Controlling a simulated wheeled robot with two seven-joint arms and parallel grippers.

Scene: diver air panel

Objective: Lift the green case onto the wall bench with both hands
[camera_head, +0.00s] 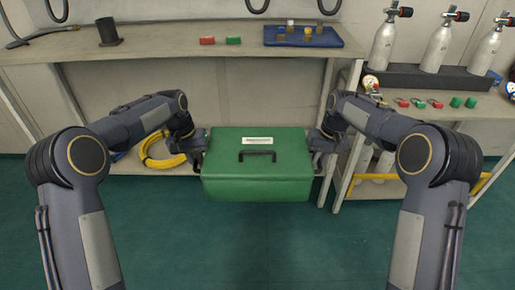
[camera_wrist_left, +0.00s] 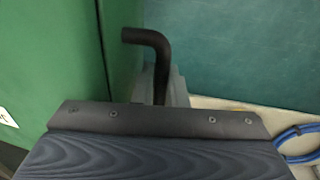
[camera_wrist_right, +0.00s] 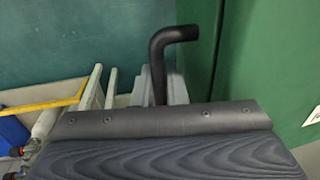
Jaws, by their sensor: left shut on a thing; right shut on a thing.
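The green case (camera_head: 257,175) hangs level between my two grippers, in front of the wall bench (camera_head: 190,48). It has a black top handle and a white label on its lid. My left gripper (camera_head: 199,158) is shut on the case's left side handle, which shows as a black bent bar in the left wrist view (camera_wrist_left: 150,40). My right gripper (camera_head: 317,158) is shut on the right side handle, a black bent bar in the right wrist view (camera_wrist_right: 172,38). The fingertips are mostly hidden in both wrist views. The case's lid is lower than the bench top in the head view.
The bench top holds a black stand (camera_head: 108,32), red and green blocks (camera_head: 220,40) and a blue tray (camera_head: 303,37) of small parts. Its front middle is clear. A yellow hose (camera_head: 160,155) lies on the lower shelf. Gas cylinders (camera_head: 437,45) stand at right.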

